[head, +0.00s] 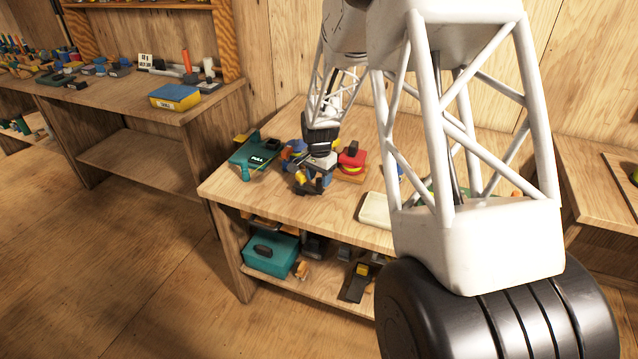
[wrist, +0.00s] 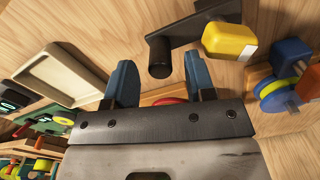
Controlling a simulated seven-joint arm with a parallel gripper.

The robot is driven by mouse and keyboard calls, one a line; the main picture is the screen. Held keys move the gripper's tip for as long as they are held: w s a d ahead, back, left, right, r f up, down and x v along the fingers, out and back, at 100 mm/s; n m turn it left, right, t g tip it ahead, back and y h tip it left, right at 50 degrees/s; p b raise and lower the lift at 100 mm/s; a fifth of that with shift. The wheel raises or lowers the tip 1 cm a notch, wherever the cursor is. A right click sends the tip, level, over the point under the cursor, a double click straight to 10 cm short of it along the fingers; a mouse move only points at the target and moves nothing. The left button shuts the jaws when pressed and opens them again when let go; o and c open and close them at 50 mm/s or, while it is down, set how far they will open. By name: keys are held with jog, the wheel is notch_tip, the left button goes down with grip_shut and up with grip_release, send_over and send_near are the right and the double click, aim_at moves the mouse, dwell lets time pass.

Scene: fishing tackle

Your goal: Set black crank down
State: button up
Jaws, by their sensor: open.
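The black crank (wrist: 186,30) is a flat dark bar with a black cylindrical peg and a yellow knob. In the wrist view it is just beyond my fingertips, over the wooden tabletop. In the head view the crank (head: 309,187) shows as a small dark shape near the table's front edge, below my gripper. My gripper (wrist: 160,80) has two blue fingers, spread apart with nothing between their tips. In the head view my gripper (head: 316,172) is low over the table. Whether the crank lies fully flat is hard to tell.
A blue and orange reel (wrist: 280,92) is close beside the gripper, and a red reel (head: 352,160) sits on a wooden base. A cream tray (wrist: 60,70) is on the other side. A shelf below holds a teal case (head: 270,254).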

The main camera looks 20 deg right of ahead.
notch_tip(320, 180, up, 9)
dwell(0.4)
jog(key=shift+r, duration=0.1)
dwell(0.5)
jog(key=s+a+r+n+t, duration=0.1)
jog(key=s+a+r+n, duration=0.2)
jog(key=s+a+r, duration=0.5)
jog(key=s+a+r+n, duration=0.1)
jog(key=s+r+n, duration=0.2)
jog(key=s+r, duration=0.55)
jog(key=s+a+n, duration=0.2)
jog(key=s+n, duration=0.1)
jog(key=s, duration=0.9)
jog(key=s+a+f+n+t, duration=0.1)
jog(key=s+a+n, duration=0.1)
jog(key=s, duration=1)
jog(key=shift+s+a+n+t, duration=0.3)
jog(key=shift+a+n, duration=0.1)
jog(key=shift+a, duration=0.4)
